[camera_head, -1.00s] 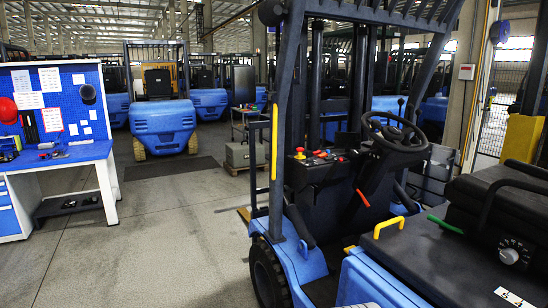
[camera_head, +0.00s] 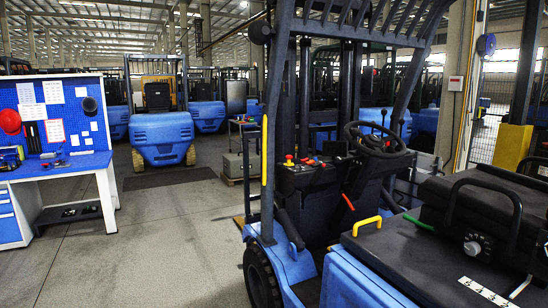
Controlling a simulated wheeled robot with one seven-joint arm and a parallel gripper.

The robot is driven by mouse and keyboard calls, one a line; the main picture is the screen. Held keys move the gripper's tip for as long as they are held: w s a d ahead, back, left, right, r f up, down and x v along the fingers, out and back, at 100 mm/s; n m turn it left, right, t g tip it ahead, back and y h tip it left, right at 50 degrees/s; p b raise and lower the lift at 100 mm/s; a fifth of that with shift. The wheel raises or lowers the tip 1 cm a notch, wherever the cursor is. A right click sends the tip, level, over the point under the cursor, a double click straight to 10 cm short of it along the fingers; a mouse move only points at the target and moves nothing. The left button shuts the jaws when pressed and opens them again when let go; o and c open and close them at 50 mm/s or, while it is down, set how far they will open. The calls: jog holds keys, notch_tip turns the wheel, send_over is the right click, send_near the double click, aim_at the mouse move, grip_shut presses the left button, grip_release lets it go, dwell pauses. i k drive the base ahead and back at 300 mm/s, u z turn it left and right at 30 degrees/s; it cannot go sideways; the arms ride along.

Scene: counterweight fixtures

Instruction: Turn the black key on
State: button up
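A blue and black forklift (camera_head: 345,270) stands at the centre and right in the head view. A round black knob (camera_head: 473,248) with white marks around it sits on the black housing at the right; I cannot tell whether it is the key. The dashboard (camera_head: 318,178) carries a red button (camera_head: 289,158) and small red and orange levers beside the steering wheel (camera_head: 375,140). No separate black key can be made out at this size. My gripper is not in view.
A blue and white workbench (camera_head: 70,168) with a pegboard stands at the left. Open concrete floor (camera_head: 150,240) lies between it and the forklift. The forklift's uprights (camera_head: 272,130), yellow handle (camera_head: 367,226) and black bar (camera_head: 515,215) stand around the cab. Other forklifts (camera_head: 162,130) are behind.

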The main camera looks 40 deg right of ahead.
aim_at(296, 161)
jog(key=u, duration=0.1)
jog(key=i, duration=2)
jog(key=z, duration=0.7)
jog(key=i, duration=1)
jog(key=z, duration=0.8)
